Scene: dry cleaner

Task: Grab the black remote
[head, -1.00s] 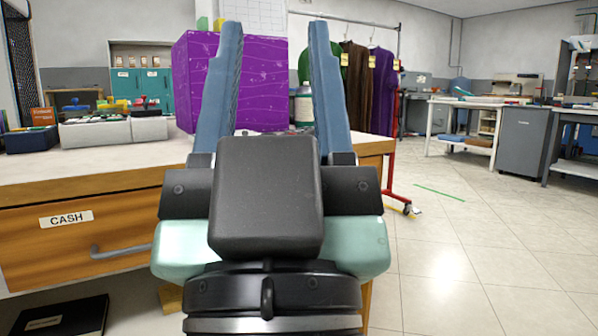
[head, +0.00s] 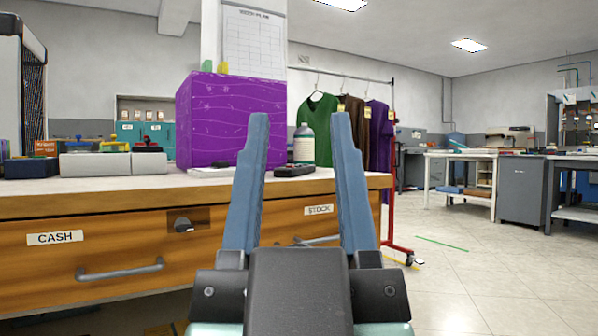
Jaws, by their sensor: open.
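The black remote (head: 295,171) lies on the counter top (head: 120,184), close to its front edge, right of the large purple box and in front of a bottle. My gripper (head: 299,118) is open and empty, with its two blue fingers pointing up in the picture. The remote shows in the gap between the fingers, beyond them. The gripper appears apart from it, on the near side of the counter.
The purple box (head: 232,120), a white flat item (head: 212,172) and a bottle (head: 304,146) stand around the remote. Drawers (head: 100,250) form the counter front. A garment rack (head: 392,150) stands behind; open floor lies right.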

